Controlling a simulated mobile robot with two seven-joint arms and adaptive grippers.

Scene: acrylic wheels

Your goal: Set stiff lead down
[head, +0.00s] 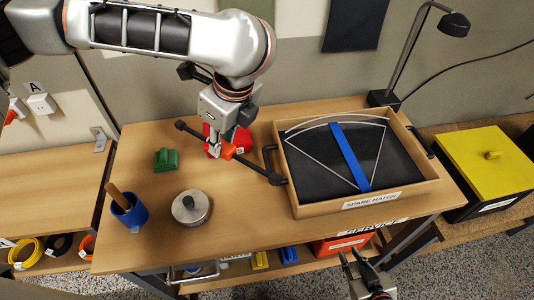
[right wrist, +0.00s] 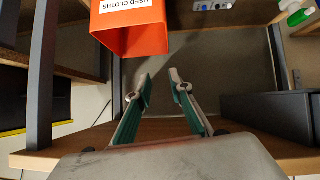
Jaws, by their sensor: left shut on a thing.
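The stiff lead (head: 247,163) looks like a straight dark bar with an orange middle and a black knob at each end. It slants from upper left to lower right over the table in the head view. My left gripper (head: 215,148) is shut on it near its middle, pointing down. Its right end is close to the wooden tray's left handle; I cannot tell whether they touch. I cannot tell how high the lead is above the table. My right gripper (head: 364,264) is open and empty in front of the table; its spread fingers show in the right wrist view (right wrist: 160,88).
A red object (head: 242,138) stands behind the lead. A green block (head: 166,159), a blue cup (head: 128,211) and a round metal tin (head: 190,208) stand on the left. The wooden tray (head: 283,165) fills the right. Bare tabletop lies between tin and tray.

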